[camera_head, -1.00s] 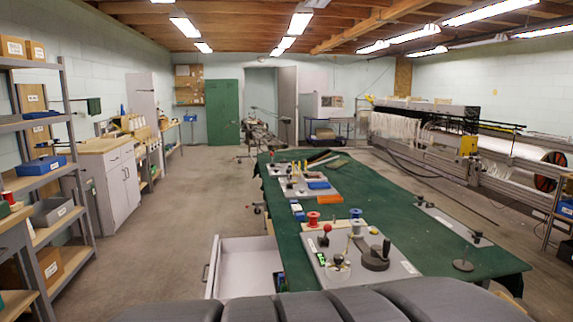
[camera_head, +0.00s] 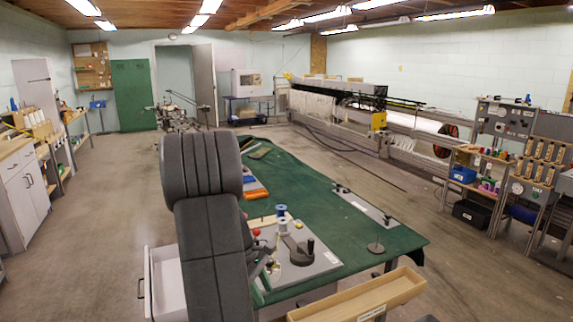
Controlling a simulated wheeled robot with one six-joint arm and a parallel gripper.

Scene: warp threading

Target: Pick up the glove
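I cannot make out a glove anywhere in this view. My dark grey arm stands upright across the left-centre of the picture and hides part of the green-topped table (camera_head: 335,205) and what lies behind it.
A grey board (camera_head: 318,266) with a crank, a white spool (camera_head: 283,225) and knobs lies on the table's near end. A wooden tray (camera_head: 400,288) is at the bottom. An open white drawer (camera_head: 165,280) juts out left. Shelves with bins (camera_head: 463,174) stand right. The floor between is clear.

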